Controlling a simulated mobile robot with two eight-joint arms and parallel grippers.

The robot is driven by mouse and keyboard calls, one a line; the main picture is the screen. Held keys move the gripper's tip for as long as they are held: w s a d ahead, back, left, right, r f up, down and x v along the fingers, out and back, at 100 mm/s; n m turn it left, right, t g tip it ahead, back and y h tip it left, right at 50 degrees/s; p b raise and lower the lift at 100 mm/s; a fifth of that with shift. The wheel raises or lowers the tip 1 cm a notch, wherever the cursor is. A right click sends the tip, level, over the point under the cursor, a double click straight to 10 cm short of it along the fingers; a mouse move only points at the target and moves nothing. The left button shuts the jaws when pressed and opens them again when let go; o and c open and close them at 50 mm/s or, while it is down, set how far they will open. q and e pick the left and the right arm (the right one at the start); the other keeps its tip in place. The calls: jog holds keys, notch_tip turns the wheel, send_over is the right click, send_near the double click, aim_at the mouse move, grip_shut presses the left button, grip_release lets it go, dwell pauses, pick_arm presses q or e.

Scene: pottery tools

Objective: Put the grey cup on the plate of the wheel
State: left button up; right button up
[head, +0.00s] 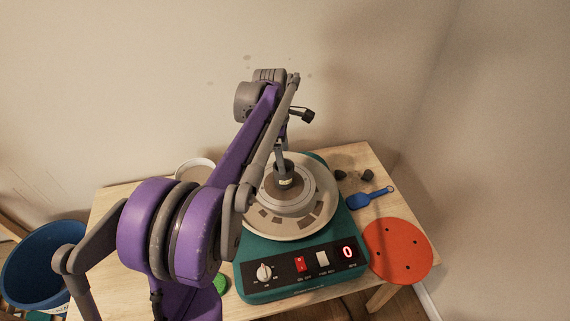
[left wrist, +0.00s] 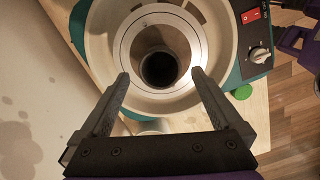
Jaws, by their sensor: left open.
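The grey cup (head: 284,173) stands on the plate of the wheel (head: 301,190), near its middle. In the left wrist view I look down into the dark mouth of the cup (left wrist: 159,68), with the pale plate (left wrist: 196,38) around it. My left gripper (head: 282,146) is above the cup in the head view. In the left wrist view its two fingers (left wrist: 160,76) are open and spread wider than the cup, with nothing between them gripped. The arm covers part of the wheel's left side. My right gripper does not show.
The teal wheel base (head: 262,290) has a knob and switches in front. An orange disc (head: 398,250) and a blue scoop (head: 370,199) lie at right, near dark lumps (head: 367,175). A white bowl (head: 195,164) is behind my arm. A blue bucket (head: 40,265) stands at left.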

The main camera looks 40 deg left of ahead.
pick_arm(q)
notch_tip(320, 180, up, 6)
jog(key=s+d+f+m+t+y, duration=0.1)
jog(key=s+d+f+m+t, duration=0.15)
jog(key=s+d+m, duration=0.65)
jog(key=s+d+f+m+t, duration=0.2)
jog(key=s+d+f+m, duration=0.8)
jog(key=m, duration=0.5)
jog(key=shift+d+f, duration=0.3)
jog(key=shift+d, duration=0.2)
